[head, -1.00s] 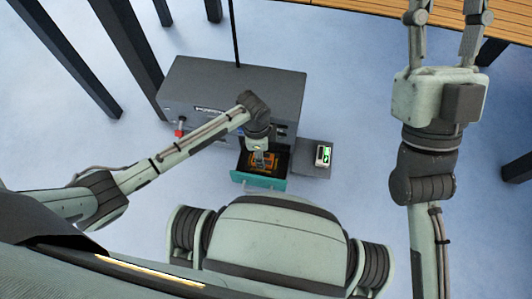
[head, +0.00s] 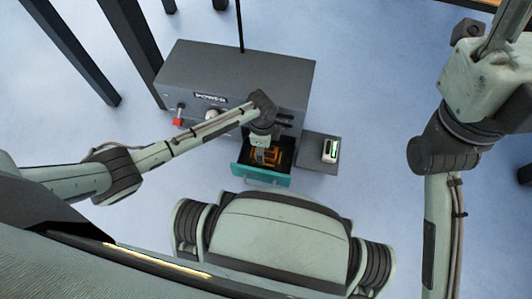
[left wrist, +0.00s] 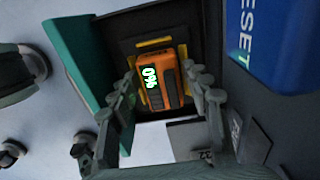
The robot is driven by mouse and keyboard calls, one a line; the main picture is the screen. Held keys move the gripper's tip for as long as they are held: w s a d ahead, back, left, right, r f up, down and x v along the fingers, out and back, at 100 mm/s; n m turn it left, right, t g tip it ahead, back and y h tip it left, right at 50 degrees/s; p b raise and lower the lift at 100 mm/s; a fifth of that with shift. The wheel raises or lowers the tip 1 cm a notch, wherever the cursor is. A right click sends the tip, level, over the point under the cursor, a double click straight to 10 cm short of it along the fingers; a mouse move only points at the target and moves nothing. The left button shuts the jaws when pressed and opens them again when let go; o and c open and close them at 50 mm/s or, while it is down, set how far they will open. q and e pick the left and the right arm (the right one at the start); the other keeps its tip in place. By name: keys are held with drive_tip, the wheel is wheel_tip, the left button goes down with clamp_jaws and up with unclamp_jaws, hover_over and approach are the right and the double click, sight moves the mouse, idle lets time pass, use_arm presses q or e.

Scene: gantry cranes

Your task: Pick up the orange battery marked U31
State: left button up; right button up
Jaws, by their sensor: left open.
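An orange and black battery (left wrist: 160,80) sits in the open teal-fronted drawer (head: 262,176). Its lit display reads 0% in the left wrist view; I cannot read a U31 mark. In the head view the battery (head: 267,156) is partly hidden by my left gripper (head: 262,143). The left gripper (left wrist: 165,88) is open and empty, pointing into the drawer, with one finger on each side of the battery in the left wrist view. I cannot tell whether they touch it. My right gripper (head: 492,75) is at the upper right, its fingertips out of frame.
The grey power box (head: 235,75) stands behind the drawer, with a red knob (head: 178,122). A white and green battery (head: 330,151) stands on a grey ledge (head: 318,163) right of the drawer. A blue RESET part (left wrist: 275,45) is close to the left gripper. Dark posts (head: 70,55) stand at left.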

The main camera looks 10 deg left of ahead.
use_arm(q)
drive_tip(key=c, duration=1.1)
drive_tip(key=shift+r, duration=0.15)
